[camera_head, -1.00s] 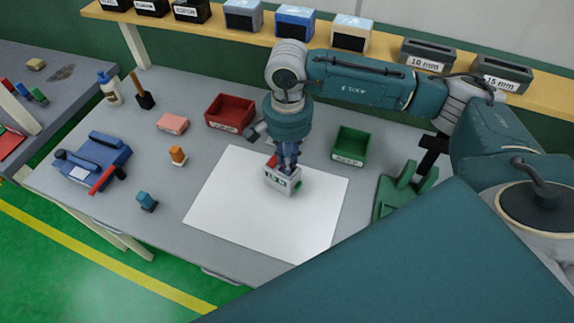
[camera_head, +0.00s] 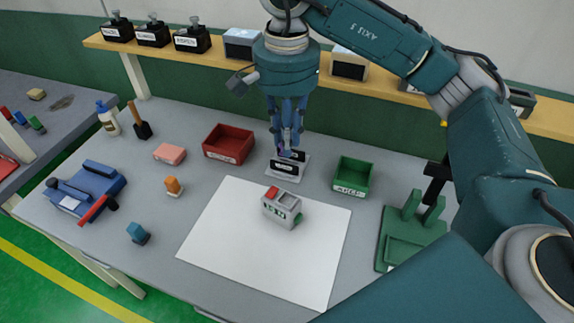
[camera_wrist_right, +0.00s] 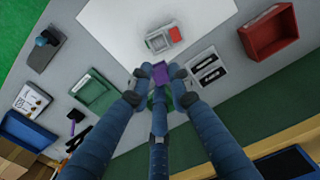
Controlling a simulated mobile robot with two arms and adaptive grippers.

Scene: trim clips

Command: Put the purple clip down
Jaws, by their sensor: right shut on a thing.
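The purple clip (camera_wrist_right: 160,72) is between the fingertips of my right gripper (camera_wrist_right: 160,84) in the right wrist view. The holder also shows in the right wrist view (camera_wrist_right: 218,84), beside the gripper. A grey device (camera_head: 281,206) with a red top part stands on the white sheet (camera_head: 240,240). My left gripper is not in view.
A red bin (camera_head: 229,143) is left of the holder and a green bin (camera_head: 353,178) is right of it. A green stand (camera_head: 408,235) is at the right. Blue equipment (camera_head: 88,187) and small blocks are at the left. Much of the sheet is bare.

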